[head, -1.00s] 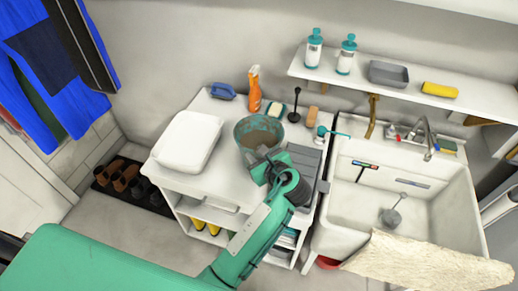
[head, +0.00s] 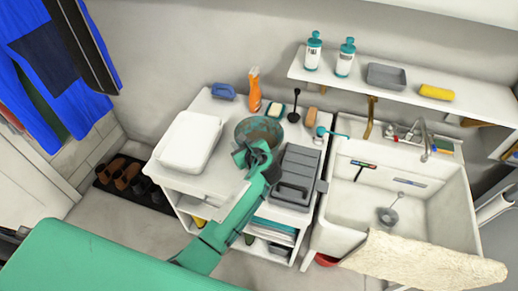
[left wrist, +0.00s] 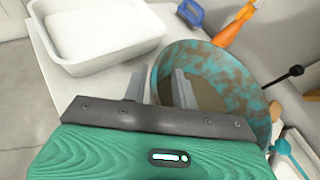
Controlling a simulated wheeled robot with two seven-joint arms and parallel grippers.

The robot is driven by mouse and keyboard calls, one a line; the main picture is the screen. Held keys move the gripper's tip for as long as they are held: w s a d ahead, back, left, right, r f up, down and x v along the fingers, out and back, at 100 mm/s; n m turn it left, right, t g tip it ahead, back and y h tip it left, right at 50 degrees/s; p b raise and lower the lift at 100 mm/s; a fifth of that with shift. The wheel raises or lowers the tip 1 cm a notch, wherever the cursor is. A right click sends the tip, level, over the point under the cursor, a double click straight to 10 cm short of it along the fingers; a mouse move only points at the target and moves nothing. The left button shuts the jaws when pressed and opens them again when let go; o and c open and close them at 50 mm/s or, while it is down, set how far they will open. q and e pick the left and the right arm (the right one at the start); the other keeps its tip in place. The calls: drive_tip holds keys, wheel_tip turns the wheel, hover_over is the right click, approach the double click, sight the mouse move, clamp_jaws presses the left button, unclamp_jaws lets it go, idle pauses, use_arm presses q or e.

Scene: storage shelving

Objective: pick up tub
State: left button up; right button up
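A white rectangular tub (head: 180,166) sits on the left part of the white cabinet top. In the left wrist view the tub (left wrist: 128,55) is at the upper left. A round teal and brown mottled bowl (head: 263,124) stands right of it; it also shows in the left wrist view (left wrist: 246,85). My left gripper (head: 250,152) is at the bowl's front left edge. In the left wrist view its fingers (left wrist: 158,88) are apart, one on each side of the bowl's near rim as seen. Contact cannot be told. My right gripper is not in view.
A grey toolbox (head: 297,175) lies right of my arm. An orange spray bottle (head: 254,90), a blue brush (head: 223,91) and a black plunger-like tool (head: 294,108) stand behind the bowl. A white sink (head: 345,225) is at the right, below a wall shelf (head: 455,101).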

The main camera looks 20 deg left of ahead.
use_arm(q)
clamp_jaws()
idle(0.4)
